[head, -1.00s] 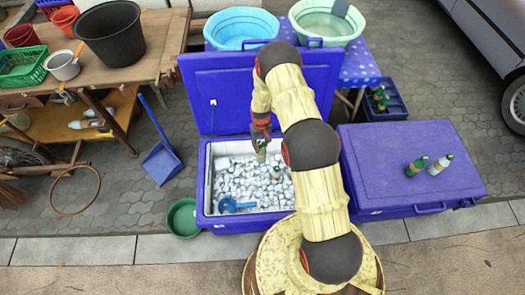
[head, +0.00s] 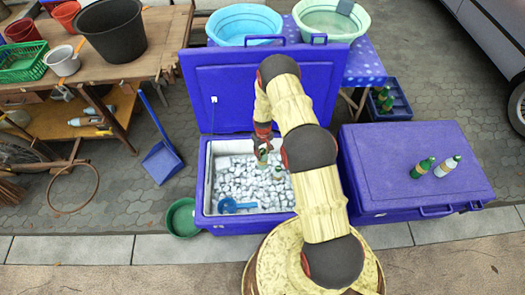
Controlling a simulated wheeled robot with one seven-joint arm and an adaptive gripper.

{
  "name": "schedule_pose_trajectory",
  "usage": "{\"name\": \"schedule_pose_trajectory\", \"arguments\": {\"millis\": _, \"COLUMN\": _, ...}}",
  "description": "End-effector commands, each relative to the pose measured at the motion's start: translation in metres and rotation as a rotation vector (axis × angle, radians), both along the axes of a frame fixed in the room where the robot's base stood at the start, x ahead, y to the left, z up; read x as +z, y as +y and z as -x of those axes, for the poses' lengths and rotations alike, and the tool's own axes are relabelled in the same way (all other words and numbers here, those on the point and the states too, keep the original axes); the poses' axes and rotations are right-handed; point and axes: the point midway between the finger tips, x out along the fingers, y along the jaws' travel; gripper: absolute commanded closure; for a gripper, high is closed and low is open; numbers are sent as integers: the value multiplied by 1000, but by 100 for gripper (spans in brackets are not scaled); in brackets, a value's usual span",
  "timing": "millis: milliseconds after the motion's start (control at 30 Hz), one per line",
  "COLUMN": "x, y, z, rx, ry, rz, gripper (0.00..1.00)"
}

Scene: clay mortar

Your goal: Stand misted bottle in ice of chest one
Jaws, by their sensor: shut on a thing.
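My gripper (head: 262,144) is over the open blue chest (head: 203,190) at its rear middle. It is shut on a small bottle (head: 263,157) with a greenish body, held roughly upright. The bottle's lower end is at or just above the white ice (head: 240,181); I cannot tell whether it touches. Misting on it is too small to make out. Another bottle top (head: 278,171) shows in the ice just to the right, partly hidden. A green bottle (head: 422,167) and a paler, whitish bottle (head: 447,166) stand on the shut chest's lid (head: 385,180) at the right.
A blue scoop (head: 232,205) lies on the ice at the front left. The raised lid (head: 230,95) stands behind the ice. A green basin (head: 181,217) is on the ground to the left. A wooden table (head: 150,55) holds buckets.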

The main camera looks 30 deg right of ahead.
Motion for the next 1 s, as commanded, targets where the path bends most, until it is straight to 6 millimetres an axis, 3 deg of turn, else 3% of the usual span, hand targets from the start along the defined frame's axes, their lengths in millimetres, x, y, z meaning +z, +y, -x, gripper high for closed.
{"name": "schedule_pose_trajectory", "arguments": {"millis": 1000, "x": -113, "y": 0, "z": -1, "rx": 0, "ry": -2, "rz": 0, "gripper": 93}}
